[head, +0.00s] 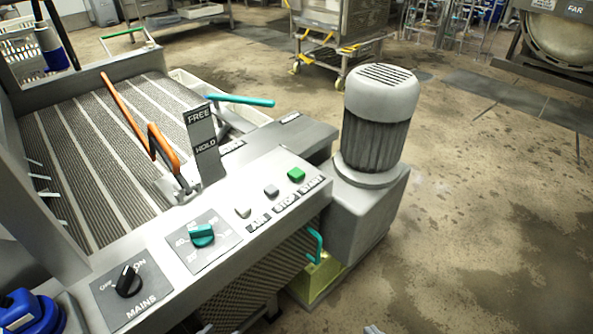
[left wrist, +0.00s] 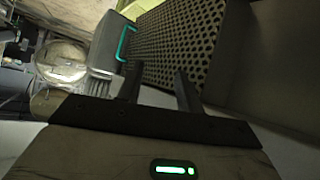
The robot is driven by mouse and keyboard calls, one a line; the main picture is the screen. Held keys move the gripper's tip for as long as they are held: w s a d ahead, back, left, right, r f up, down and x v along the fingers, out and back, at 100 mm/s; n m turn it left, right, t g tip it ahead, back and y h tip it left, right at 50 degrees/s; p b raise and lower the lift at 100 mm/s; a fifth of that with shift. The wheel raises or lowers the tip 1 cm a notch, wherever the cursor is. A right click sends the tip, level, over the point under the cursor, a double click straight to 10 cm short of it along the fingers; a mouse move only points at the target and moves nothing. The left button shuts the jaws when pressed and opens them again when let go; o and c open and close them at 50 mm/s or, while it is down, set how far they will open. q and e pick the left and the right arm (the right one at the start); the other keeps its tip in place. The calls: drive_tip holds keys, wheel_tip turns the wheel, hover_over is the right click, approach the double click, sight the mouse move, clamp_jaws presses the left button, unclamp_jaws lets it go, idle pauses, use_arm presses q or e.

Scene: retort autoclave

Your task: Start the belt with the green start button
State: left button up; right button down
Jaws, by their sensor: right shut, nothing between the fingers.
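The green start button (head: 296,174) sits at the right end of the sloping grey control panel, above the START label (head: 311,184). It looks uncovered, with no gripper touching it. A grey button (head: 271,190) above STOP and a pale button (head: 242,211) above AIR lie in the same row. Only a small pale tip of my right gripper (head: 373,329) shows at the bottom edge of the head view, below and right of the panel; it is shut and empty. In the left wrist view my left gripper (left wrist: 158,78) has its two dark fingers apart, with nothing between them.
The panel also has a black MAINS knob (head: 129,281), a teal dial (head: 202,235) and an orange lever (head: 160,145) by the FREE/HOLD plate. A motor (head: 377,118) stands right of the panel. A perforated panel (left wrist: 185,45) with a teal handle (left wrist: 126,42) faces my left gripper.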

use_arm(q)
drive_tip(key=shift+w+r, duration=0.2)
drive_tip(key=shift+w, duration=0.1)
drive_tip(key=shift+r, duration=0.1)
clamp_jaws()
drive_tip(key=shift+s, duration=0.1)
idle(1.4)
